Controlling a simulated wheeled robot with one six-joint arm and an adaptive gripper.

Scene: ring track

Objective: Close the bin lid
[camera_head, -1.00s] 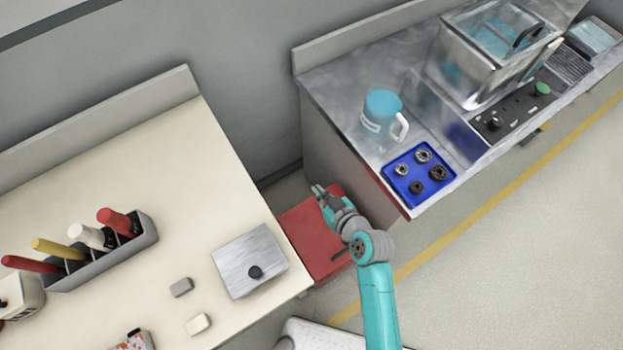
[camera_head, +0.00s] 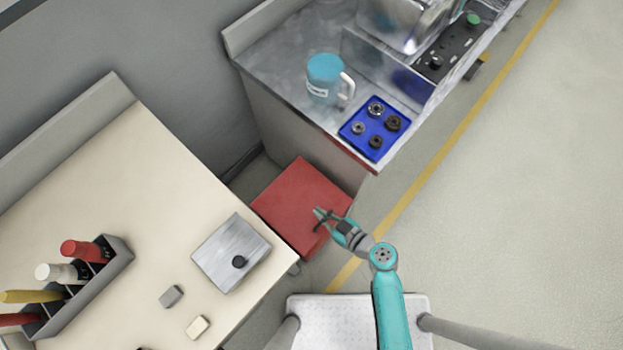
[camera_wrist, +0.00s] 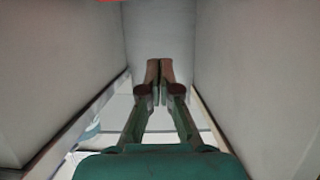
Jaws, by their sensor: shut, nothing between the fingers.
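The red bin (camera_head: 290,205) stands on the floor in the gap between the cream table and the grey counter. Its top shows as a flat red lid with no opening visible, so it looks closed; its far sides are hidden. My gripper (camera_head: 317,217) is over the lid's right part in the head view, and I cannot tell whether it touches. In the wrist view the fingers (camera_wrist: 160,72) are together and empty, and only a sliver of red shows at the top edge.
The cream table (camera_head: 130,165) is at left with a metal box (camera_head: 225,260) near its corner. The counter (camera_head: 262,75) is at upper right with a blue mug (camera_head: 324,74) and a blue tray (camera_head: 357,143). Open floor (camera_head: 510,230) lies to the right.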

